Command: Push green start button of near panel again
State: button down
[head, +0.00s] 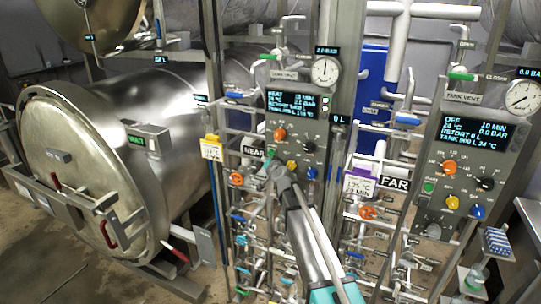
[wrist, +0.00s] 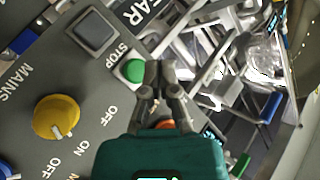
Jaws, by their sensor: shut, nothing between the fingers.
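The near panel (head: 312,160) stands in the middle of the head view, left of the "NEAR" sign's far counterpart. Its lit display (head: 294,104) reads HEAT, 10 MIN and a bar figure; the smaller text is hard to read. The green start button (wrist: 133,71) is plain in the wrist view, below a dark square button (wrist: 94,32) and the word STOP. My gripper (wrist: 160,78) is shut and empty, its fingertips right beside the green button. I cannot tell whether they touch it. In the head view my gripper (head: 276,170) covers part of the panel's left side.
A yellow knob (wrist: 57,117) marked MAINS is on the same panel. The far panel (head: 465,165), reading OFF, stands to the right. Pipes and valves (head: 370,240) crowd the space between and below. The retort (head: 85,170) with its round door lies at left.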

jog(key=shift+s+a, duration=0.25)
jog(key=shift+s, duration=0.4)
jog(key=shift+s+a, duration=0.25)
jog(key=shift+s, duration=0.35)
jog(key=s+d+f+n+g+h+b, duration=0.15)
jog(key=s+d+f+g+b, duration=0.25)
jog(key=s+d+f, duration=0.45)
jog(key=s+d+f+n+g+h+b, duration=0.15)
jog(key=s+d+f+g+b, duration=0.3)
jog(key=s+f, duration=0.7)
jog(key=s+d+f+g+h+b, duration=0.2)
jog(key=s+d+f+g+b, duration=0.1)
jog(key=s+d+f, duration=0.2)
jog(key=s+d+f+g+h+b, duration=0.2)
jog(key=s+d+f, duration=0.3)
jog(key=s+d, duration=0.4)
jog(key=s+g, duration=0.1)
jog(key=s, duration=0.4)
jog(key=shift+s+d+m+b, duration=0.2)
jog(key=shift+d+m+b, duration=0.1)
jog(key=shift+d+b, duration=0.1)
